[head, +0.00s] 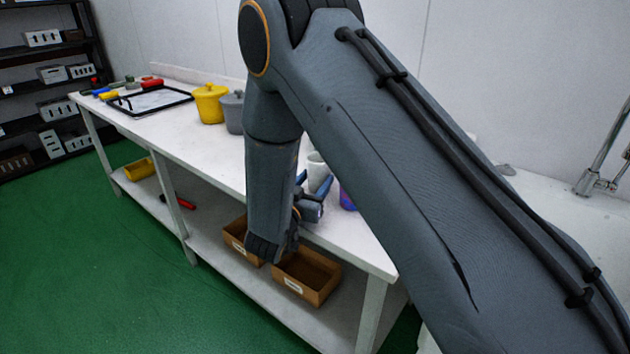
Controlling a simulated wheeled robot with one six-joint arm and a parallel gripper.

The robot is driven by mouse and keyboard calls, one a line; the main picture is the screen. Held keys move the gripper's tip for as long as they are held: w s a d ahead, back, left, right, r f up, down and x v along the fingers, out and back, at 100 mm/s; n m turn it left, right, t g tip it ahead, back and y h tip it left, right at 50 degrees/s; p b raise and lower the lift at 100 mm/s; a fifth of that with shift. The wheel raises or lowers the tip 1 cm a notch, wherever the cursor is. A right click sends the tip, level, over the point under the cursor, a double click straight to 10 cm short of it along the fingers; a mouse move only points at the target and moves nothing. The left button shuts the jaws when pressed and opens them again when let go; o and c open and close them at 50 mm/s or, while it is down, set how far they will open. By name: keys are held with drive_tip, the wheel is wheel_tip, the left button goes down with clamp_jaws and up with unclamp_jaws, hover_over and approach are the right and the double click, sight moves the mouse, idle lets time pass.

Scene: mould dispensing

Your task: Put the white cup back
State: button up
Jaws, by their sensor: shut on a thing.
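The white cup (317,168) shows at the right part of the white table, partly hidden behind my arm. My gripper (315,188) is at the cup, with its blue-grey fingers around the cup's sides, shut on it. The cup looks upright. I cannot tell whether its base touches the table top, because the gripper and arm hide it.
A purple-blue object (347,199) stands just right of the cup, mostly hidden by my arm. A yellow pot (209,104) and a grey pot (233,112) stand farther left. A black-framed tray (150,101) lies beyond them. Cardboard boxes (307,276) sit on the lower shelf.

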drive_tip(key=shift+f, duration=0.1)
drive_tip(key=o, duration=1.1)
drive_tip(key=shift+s+a, duration=0.1)
drive_tip(key=shift+s, duration=0.05)
drive_tip(key=b+v, duration=0.2)
drive_tip(key=v, duration=0.9)
drive_tip(key=shift+s+a, duration=0.1)
drive_tip(key=shift+s, duration=0.25)
